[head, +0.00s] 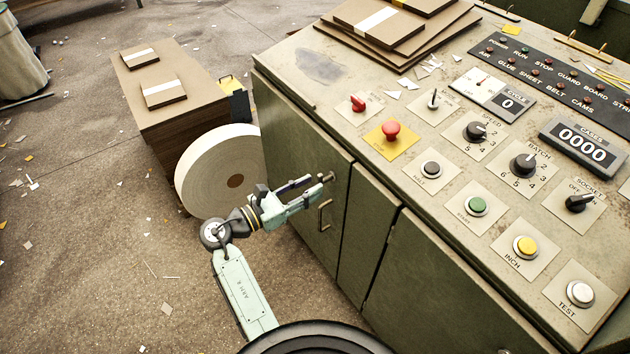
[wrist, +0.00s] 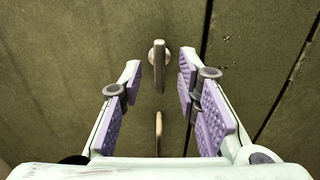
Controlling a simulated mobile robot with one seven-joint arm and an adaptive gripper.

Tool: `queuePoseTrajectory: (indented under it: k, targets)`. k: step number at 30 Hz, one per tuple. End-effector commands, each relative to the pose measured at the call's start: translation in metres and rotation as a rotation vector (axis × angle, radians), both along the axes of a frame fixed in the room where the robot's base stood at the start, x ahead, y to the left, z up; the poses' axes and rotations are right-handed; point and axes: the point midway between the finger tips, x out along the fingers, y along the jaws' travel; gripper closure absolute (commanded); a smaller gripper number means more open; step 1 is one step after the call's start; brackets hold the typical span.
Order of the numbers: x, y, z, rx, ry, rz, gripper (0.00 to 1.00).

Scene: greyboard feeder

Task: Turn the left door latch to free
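The left door latch (wrist: 159,65) is a small metal bar on a round base, standing upright in the wrist view. It also shows in the head view (head: 328,177), partly hidden by my gripper. It is on the green left door (head: 283,137) of the cabinet. My gripper (head: 314,186) is open at the latch. In the wrist view its purple-padded fingers (wrist: 160,70) stand one on each side of the latch, with gaps on both sides. I see no contact.
A pull handle (head: 324,214) sticks out of the door just below the latch; it shows low between the fingers in the wrist view (wrist: 158,132). A large white paper roll (head: 212,168) stands left of my arm. The control panel (head: 455,155) overhangs above.

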Motion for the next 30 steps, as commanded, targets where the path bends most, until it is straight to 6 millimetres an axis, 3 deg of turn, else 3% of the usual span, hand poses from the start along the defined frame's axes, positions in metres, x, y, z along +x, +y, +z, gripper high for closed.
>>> queuePoseTrajectory:
  k: [6,16,30]
  targets:
    - [0.013,-0.018,0.001,0.001,-0.001,0.000,0.70]
    - [0.015,-0.020,0.000,0.001,-0.002,0.002,0.70]
    - [0.015,-0.020,0.000,0.001,-0.002,0.002,1.00]
